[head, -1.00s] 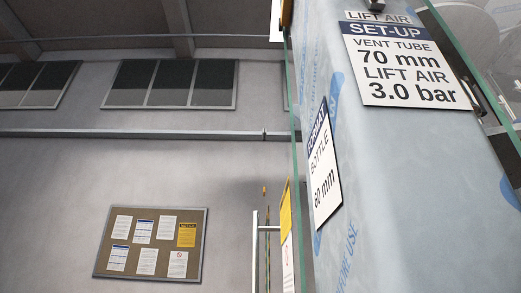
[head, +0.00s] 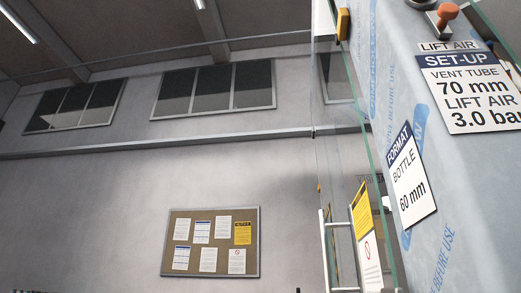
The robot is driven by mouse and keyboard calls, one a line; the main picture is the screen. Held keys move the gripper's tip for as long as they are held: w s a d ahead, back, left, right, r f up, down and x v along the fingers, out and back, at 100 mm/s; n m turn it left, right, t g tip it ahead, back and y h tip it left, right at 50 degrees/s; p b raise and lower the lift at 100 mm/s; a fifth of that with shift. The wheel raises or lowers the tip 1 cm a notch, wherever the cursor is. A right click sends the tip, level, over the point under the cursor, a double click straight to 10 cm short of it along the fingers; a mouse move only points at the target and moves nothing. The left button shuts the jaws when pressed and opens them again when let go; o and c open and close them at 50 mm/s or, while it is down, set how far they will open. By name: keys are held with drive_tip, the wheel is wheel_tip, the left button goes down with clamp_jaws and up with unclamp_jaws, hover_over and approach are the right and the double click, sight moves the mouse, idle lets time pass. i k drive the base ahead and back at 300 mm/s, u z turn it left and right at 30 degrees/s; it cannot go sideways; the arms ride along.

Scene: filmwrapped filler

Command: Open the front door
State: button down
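A clear glass panel with a greenish edge (head: 380,205), which looks like the front door, stands at a steep angle right of the middle in the head view. It carries a yellow-topped notice (head: 366,225) and a pale upright bar handle (head: 325,250) held off the glass by short posts. The lower end of the handle is near or past the bottom edge of the picture. I cannot tell whether the door is shut or ajar. My gripper is not in view.
A film-wrapped machine body (head: 475,225) fills the right side, with a format label (head: 412,185) and a set-up label (head: 475,90). An orange knob (head: 446,12) is at the top. A notice board (head: 210,268) hangs on the grey far wall below dark windows (head: 213,88).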

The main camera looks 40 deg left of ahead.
sight(353, 217)
drive_tip(key=u, duration=1)
drive_tip(key=k, duration=0.25)
drive_tip(key=u, duration=0.95)
drive_tip(key=i, duration=1.95)
drive_tip(key=z, duration=0.2)
